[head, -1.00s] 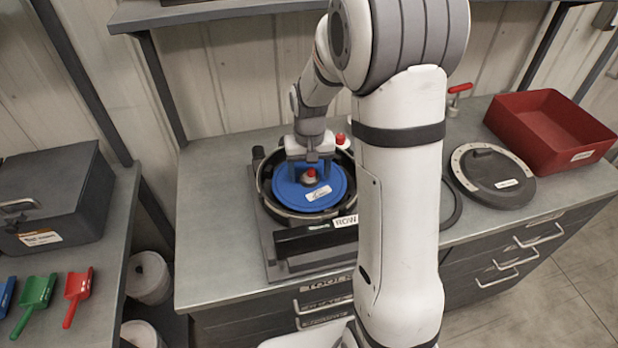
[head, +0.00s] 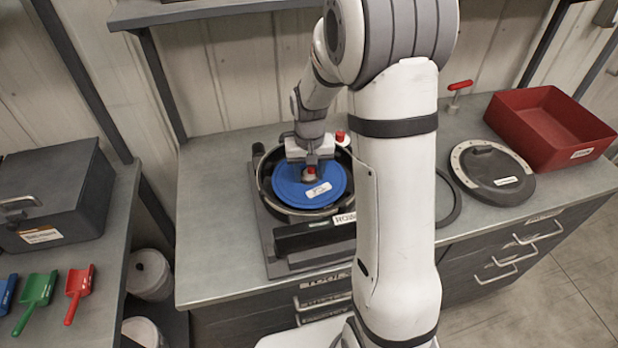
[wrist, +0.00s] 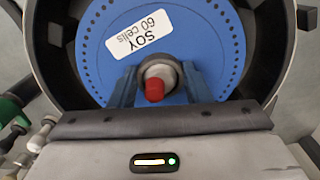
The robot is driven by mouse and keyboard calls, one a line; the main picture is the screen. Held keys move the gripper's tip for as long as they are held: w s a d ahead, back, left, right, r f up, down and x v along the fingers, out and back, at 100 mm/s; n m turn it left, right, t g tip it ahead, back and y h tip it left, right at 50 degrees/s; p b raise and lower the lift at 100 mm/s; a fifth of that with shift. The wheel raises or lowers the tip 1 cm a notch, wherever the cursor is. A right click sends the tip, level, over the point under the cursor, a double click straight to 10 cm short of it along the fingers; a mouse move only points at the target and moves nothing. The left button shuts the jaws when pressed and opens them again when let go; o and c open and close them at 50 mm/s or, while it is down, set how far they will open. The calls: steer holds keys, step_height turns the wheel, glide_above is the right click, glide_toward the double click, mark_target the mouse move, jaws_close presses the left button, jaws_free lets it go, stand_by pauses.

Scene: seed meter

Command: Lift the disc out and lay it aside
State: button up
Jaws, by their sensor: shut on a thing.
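The blue disc (head: 308,191), with a white label, is at the mouth of the round dark housing (head: 265,178) on the counter. In the wrist view the disc (wrist: 205,40) has a ring of small holes near its edge, and its label reads "SOY 60 cells". My gripper (head: 309,172) is above the disc's centre, its fingers shut on the hub (wrist: 158,72) that has a red tip. The disc sits a little above the housing's lower rim in the head view. The housing's inside below the disc is hidden.
A black round lid (head: 500,182) lies on the counter at right, beside a red bin (head: 550,128). A red-handled clamp (head: 458,92) stands behind. A dark ring (head: 452,200) lies partly behind my arm. The counter left of the housing is clear. Scoops (head: 38,292) lie on the left bench.

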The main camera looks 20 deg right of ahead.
step_height(320, 180, up, 10)
steer(key=shift+b, duration=0.75)
steer(key=shift+r, duration=0.2)
step_height(320, 180, up, 7)
steer(key=p, duration=0.5)
steer(key=shift+f, duration=0.15)
stand_by(0.5)
